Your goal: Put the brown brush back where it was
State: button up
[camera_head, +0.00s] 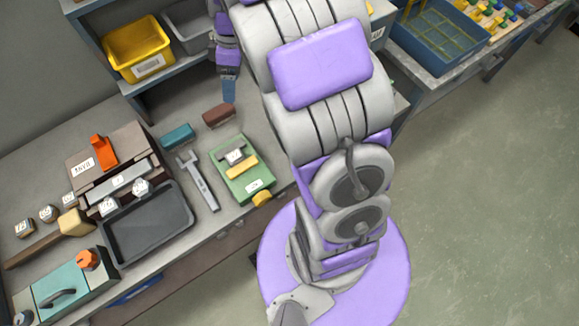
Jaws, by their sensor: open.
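The brown brush (218,115) lies on the grey workbench, at the back of the bench beyond the green tray. My gripper (229,91) hangs above and just behind the brush, with its blue fingers pointing down. It is open and empty. Its fingertips appear close to the brush's back end, but whether they touch it I cannot tell. My arm covers part of the view to the right of the brush.
A teal block (177,136) lies left of the brush. A grey wrench-like tool (198,182), a green tray (242,186) and a dark tray (148,238) lie nearer. A shelf holds a yellow bin (138,48). A blue crate (440,45) stands right. The right floor is clear.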

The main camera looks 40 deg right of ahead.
jog(key=s+a+r+m+h, duration=0.1)
jog(key=s+m, duration=0.4)
jog(key=s, duration=1)
jog(key=s+a+r+m+g+h, duration=0.1)
jog(key=s+r+m, duration=0.3)
jog(key=s, duration=1.1)
jog(key=shift+a+m+h, duration=0.3)
jog(key=shift+a+m, duration=0.3)
jog(key=shift+m, duration=0.5)
